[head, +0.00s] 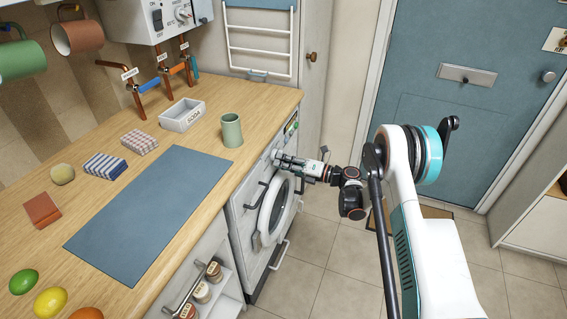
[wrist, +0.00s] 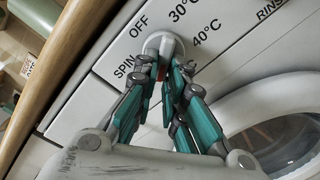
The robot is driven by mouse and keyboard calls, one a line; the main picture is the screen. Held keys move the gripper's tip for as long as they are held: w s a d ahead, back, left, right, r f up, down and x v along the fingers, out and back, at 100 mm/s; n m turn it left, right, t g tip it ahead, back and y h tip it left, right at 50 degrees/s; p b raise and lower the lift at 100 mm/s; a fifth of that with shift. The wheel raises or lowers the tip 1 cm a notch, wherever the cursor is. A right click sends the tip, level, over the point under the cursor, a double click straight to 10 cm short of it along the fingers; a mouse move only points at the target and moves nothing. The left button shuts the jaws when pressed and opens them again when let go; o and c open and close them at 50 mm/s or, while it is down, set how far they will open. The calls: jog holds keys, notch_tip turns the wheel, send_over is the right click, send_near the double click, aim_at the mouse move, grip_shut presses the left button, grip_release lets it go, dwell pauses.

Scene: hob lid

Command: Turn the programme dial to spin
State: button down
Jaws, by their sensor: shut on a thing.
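The programme dial (wrist: 163,42) is a pale round knob on the white front panel of the washing machine (wrist: 235,75). Labels OFF, 30°C, 40°C and SPIN are printed around it, with SPIN (wrist: 125,67) at its left. My gripper (wrist: 167,72) is shut on the dial, one finger on each side of its grip. A small reddish patch shows between the fingertips. The fingers cover much of the dial, so I cannot tell which label it points to. In the head view my gripper (head: 279,158) reaches the upper front of the machine and hides the dial.
The round door (head: 275,212) is below my gripper. The wooden worktop (head: 265,110) overhangs above the panel, with a green cup (head: 231,130) near its edge. Tiled floor (head: 310,260) lies clear in front of the machine.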

jog(key=shift+s+r+m, duration=0.1)
jog(key=shift+m, duration=1)
jog(key=shift+s+r+m, duration=0.1)
jog(key=shift+m, duration=1)
jog(key=c, duration=1.7)
grip_release()
jog(key=shift+o, duration=0.2)
jog(key=shift+d, duration=0.1)
jog(key=v, duration=1.1)
jog(key=shift+d, duration=0.4)
jog(key=shift+s+r, duration=0.1)
